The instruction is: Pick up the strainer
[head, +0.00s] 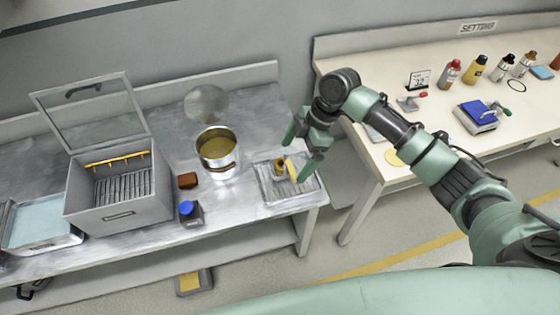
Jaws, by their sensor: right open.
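A small brown-gold cup-like piece with a pale yellow curved part (284,167) lies on a grey ribbed rack (268,190) at the right end of the metal bench. It may be the strainer, but it is too small and partly covered to be sure. My right gripper (295,162) is open, its fingers pointing down above the rack, around or just over this piece. I cannot tell whether they touch it. A round grey see-through disc (205,103) is behind the pot; I cannot tell what it is. My left gripper is not in view.
A metal pot (217,170) with yellowish contents stands left of the rack. An open-lidded grey box (118,212) stands further left. A cream table (440,75) with bottles is at right.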

